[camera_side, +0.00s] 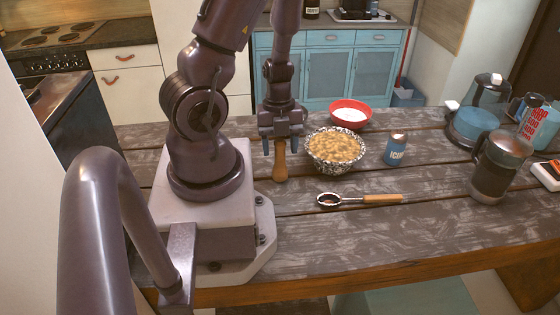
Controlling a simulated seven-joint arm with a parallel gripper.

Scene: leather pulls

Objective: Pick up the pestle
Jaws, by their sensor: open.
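The wooden pestle (280,166) is light brown and rests on the wooden table, left of the speckled bowl. My gripper (279,151) is open above it, pointing down. In the picture the two fingers lie on either side of the pestle's far part, with gaps beside it. The pestle's far end is hidden by the gripper. I cannot tell how high the fingertips are over the table.
Close on the right stands the speckled bowl (335,150) with yellowish food. Around it are a red bowl (351,123), a blue shaker (396,150) and a spoon (362,199). A dark jar (496,170) and a blue-based appliance (478,125) stand farther right. The front table is clear.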

